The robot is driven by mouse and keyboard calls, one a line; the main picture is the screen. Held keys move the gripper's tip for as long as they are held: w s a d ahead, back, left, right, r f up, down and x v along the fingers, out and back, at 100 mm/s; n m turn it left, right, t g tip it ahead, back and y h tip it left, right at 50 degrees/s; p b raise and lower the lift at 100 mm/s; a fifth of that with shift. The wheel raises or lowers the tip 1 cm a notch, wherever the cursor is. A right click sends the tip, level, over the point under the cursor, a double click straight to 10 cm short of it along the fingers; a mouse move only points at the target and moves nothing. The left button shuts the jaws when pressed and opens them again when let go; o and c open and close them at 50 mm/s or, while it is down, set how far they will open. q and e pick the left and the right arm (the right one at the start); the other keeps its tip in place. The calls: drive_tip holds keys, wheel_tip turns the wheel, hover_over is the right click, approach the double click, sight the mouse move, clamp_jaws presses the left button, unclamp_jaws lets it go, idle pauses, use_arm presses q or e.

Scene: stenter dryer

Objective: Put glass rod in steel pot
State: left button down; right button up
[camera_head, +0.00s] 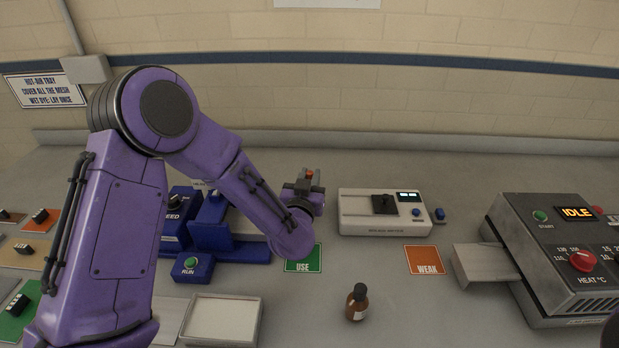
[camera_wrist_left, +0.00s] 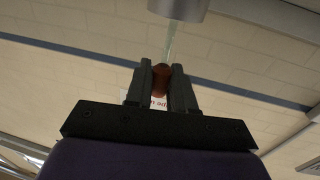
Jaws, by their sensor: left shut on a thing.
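My left gripper (camera_head: 309,178) is shut on a red-brown grip, which also shows between its fingers in the left wrist view (camera_wrist_left: 161,88). From this grip a thin, clear glass rod (camera_wrist_left: 170,48) runs toward the top of the wrist picture. A grey metal cylinder, which looks like the steel pot (camera_wrist_left: 178,8), is cut off by the top edge there. The rod's far end meets its outline; I cannot tell whether it is inside or in front. I cannot make out the pot in the head view. My right gripper is not in view.
A brown bottle (camera_head: 357,303), a green USE card (camera_head: 303,260) and an orange WEAK card (camera_head: 424,260) are on the bench. A white meter (camera_head: 385,213) stands behind. The dark heater (camera_head: 555,255) is at right, a pale tray (camera_head: 222,318) at front left. Bare bench lies around the bottle.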

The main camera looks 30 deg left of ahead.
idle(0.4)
use_arm(q)
drive_tip(key=shift+c, duration=2.4)
unclamp_jaws()
wheel_tip(320, 180, up, 6)
drive_tip(key=p, duration=0.5)
drive_tip(key=shift+f, duration=0.1)
